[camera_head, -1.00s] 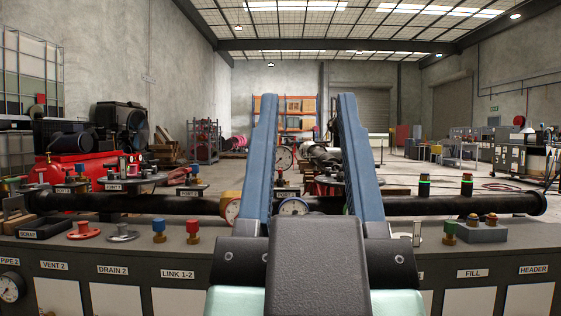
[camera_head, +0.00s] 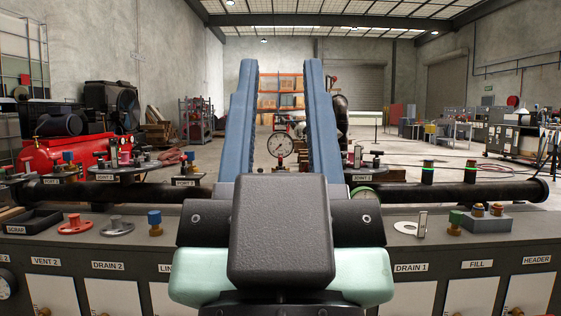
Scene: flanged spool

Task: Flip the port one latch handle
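My gripper (camera_head: 280,66) is in the middle foreground, seen from behind. Its two long blue fingers stand apart and open, with nothing held between them. A dark round plate with a small label (camera_head: 362,177) and small fittings shows just right of the fingers, behind the pipe. The labels are too small to read surely. I cannot pick out the port one latch handle; my gripper hides part of the bench and pipe.
A dial gauge (camera_head: 280,145) shows between the fingers. The bench top carries a black scrap tray (camera_head: 34,222), a red handwheel (camera_head: 75,225), a blue knob (camera_head: 155,221) and a grey block (camera_head: 486,222).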

